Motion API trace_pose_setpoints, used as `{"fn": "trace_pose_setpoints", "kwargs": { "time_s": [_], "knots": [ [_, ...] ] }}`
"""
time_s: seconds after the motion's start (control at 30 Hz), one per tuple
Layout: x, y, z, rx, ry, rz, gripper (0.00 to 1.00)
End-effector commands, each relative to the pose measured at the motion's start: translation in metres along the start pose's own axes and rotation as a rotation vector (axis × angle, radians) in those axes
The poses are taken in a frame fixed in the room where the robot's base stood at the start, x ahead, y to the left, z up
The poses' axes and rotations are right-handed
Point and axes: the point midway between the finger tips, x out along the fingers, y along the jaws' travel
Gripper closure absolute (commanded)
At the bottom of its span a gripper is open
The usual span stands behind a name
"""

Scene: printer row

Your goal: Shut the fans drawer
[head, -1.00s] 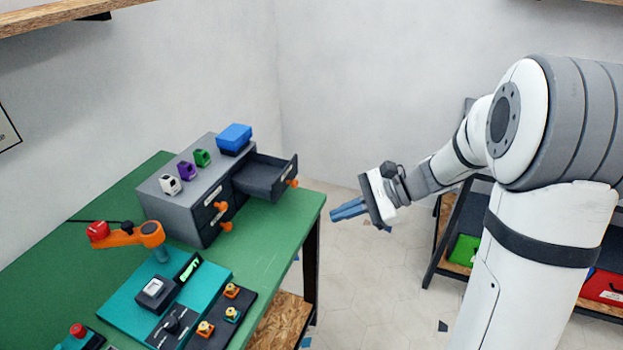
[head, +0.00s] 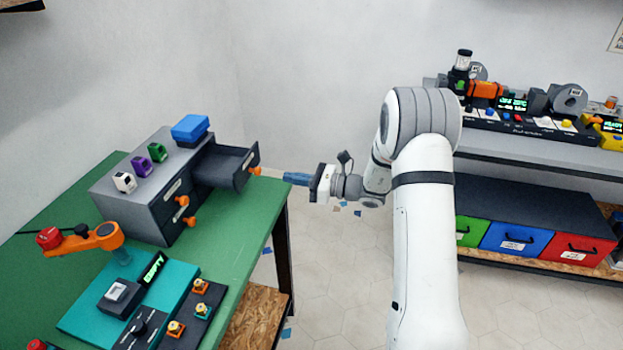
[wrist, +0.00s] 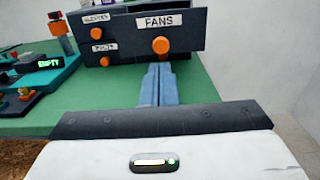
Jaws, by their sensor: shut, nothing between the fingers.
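The fans drawer (wrist: 185,33) is pulled out of the dark grey cabinet (head: 130,207) on the green table. Its front bears the label FANS and an orange knob (wrist: 160,45). In the head view the open drawer (head: 228,168) sticks out to the right at the cabinet's far end. My gripper (head: 288,178) is shut and empty, its blue fingers pointing at the drawer front, close to the orange knob. In the wrist view the fingertips (wrist: 158,68) show just below the knob. I cannot tell whether they touch it.
Two other drawers with orange knobs (head: 183,200) look shut. Small coloured blocks and a blue box (head: 190,128) sit on the cabinet. A teal station (head: 125,300) and an orange arm (head: 90,238) stand nearer on the table. Shelves with coloured bins (head: 515,237) stand at right.

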Motion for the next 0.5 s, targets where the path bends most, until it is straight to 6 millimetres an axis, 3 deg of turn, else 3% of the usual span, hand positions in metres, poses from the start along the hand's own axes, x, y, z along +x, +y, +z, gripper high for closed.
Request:
{"fn": "trace_pose_setpoints", "kwargs": {
  "time_s": [0.2,0.5],
  "knots": [
    [0.042,0.001,0.002,0.0,0.0,0.003,1.0],
    [0.064,0.0,0.0,-0.001,0.0,-0.001,1.0]
  ]
}}
